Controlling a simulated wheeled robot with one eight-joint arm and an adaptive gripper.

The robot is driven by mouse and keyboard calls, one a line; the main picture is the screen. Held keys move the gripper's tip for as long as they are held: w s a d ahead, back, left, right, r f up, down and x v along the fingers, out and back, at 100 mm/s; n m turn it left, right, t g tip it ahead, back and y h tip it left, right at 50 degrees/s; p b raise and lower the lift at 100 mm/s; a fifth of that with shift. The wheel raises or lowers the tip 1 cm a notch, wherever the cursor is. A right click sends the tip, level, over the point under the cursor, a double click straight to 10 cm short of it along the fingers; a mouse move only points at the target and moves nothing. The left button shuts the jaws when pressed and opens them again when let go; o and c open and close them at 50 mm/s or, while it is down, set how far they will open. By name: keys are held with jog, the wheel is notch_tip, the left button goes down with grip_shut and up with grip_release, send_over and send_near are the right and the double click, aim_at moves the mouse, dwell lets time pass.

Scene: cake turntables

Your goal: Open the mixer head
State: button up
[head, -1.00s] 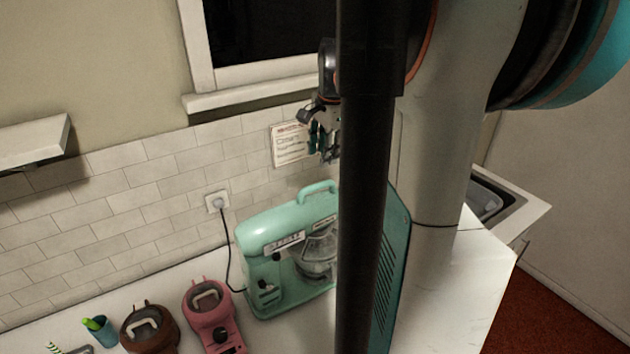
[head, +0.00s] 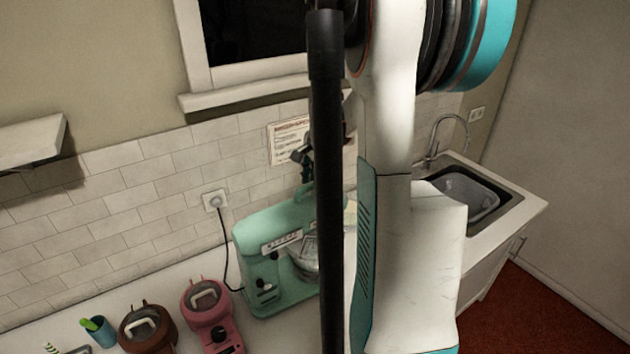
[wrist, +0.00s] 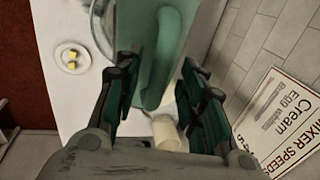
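The mint-green stand mixer (head: 259,241) stands on the counter against the tiled wall, its head level over a bowl (head: 304,262). My gripper (head: 304,172) is just above the mixer's top handle and is partly hidden behind my arm in the head view. In the wrist view my gripper (wrist: 158,112) is open, with its fingers apart on either side of the green handle (wrist: 158,70). The handle lies between and beyond the fingers. I cannot tell whether either finger touches it.
A pink appliance (head: 211,318) and a brown one (head: 147,333) stand left of the mixer. A black cord runs to a wall outlet (head: 214,200). A sign (wrist: 283,118) hangs on the wall close by. A plate with yellow pieces (wrist: 71,57) and a sink (head: 470,197) are also in view.

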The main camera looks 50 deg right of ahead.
grip_shut()
jog(key=shift+a+r, duration=0.1)
jog(key=shift+r, duration=0.05)
jog(key=shift+w+a+r+h, duration=0.15)
jog(key=shift+a+r+h, duration=0.2)
jog(key=shift+r+h, duration=0.1)
jog(key=w+a+r+g+h+b, duration=0.1)
jog(key=w+a+r+h+b, duration=0.1)
jog(key=a, duration=0.7)
jog(key=w+a+r+n+g+h+b, duration=0.1)
jog(key=w+a+r+h, duration=0.3)
jog(key=a, duration=0.6)
jog(key=shift+a+r+g+h+b, duration=0.15)
jog(key=shift+r+g+h+b, duration=0.3)
jog(key=shift+r+h, duration=1.05)
jog(key=shift+f+h, duration=0.25)
